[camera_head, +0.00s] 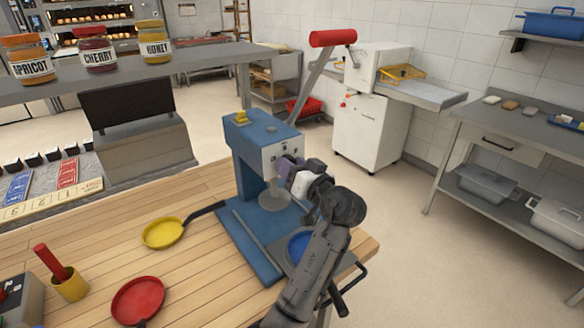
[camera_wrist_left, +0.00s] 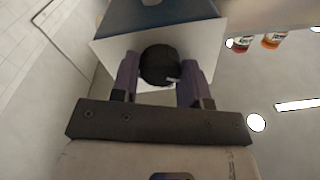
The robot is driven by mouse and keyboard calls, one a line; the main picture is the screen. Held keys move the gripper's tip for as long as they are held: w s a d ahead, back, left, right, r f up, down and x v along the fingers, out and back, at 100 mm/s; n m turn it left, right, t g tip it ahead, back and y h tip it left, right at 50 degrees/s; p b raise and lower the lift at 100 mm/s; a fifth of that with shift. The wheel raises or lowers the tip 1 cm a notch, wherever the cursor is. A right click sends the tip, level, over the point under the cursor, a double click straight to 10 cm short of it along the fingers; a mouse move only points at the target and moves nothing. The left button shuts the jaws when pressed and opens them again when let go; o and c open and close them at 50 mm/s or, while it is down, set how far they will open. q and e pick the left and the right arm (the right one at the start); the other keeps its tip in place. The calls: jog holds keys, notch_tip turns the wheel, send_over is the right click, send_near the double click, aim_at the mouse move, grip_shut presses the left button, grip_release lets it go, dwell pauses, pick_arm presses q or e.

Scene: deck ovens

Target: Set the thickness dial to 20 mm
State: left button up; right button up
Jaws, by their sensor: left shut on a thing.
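The blue press (camera_head: 250,137) stands on its blue base on the wooden table, with a long red-handled lever rising from it. My left gripper (camera_head: 288,172) is at the pale front panel on its right side and hides the dial in the head view. In the left wrist view, the black round dial (camera_wrist_left: 160,64) sits on the pale panel (camera_wrist_left: 112,50), and my left gripper (camera_wrist_left: 161,78) is shut on it with a purple finger on each side. A small white mark shows at the dial's lower right. No scale figures can be read. My right gripper is not in view.
The red lever handle (camera_head: 333,37) stands above the press. A yellow pan (camera_head: 163,233), a red pan (camera_head: 138,300) and a yellow cup (camera_head: 70,285) are on the table to the left. Jars stand on a grey shelf (camera_head: 200,57) behind. Open floor lies right of the table.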

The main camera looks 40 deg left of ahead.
aim_at(285, 142)
pick_arm(q)
jog(key=shift+r, duration=0.1)
jog(key=o, duration=0.9)
jog(key=r, duration=0.2)
jog(key=d+r+p, duration=0.1)
jog(key=r, duration=0.1)
jog(key=shift+r, duration=0.4)
jog(key=d+r, duration=0.2)
jog(key=d, duration=0.1)
jog(key=d+r+p, duration=0.1)
jog(key=d+r, duration=0.1)
jog(key=d, duration=0.2)
jog(key=d+r, duration=0.2)
jog(key=d, duration=0.1)
jog(key=shift+d+p, duration=0.35)
jog(key=shift+r, duration=0.1)
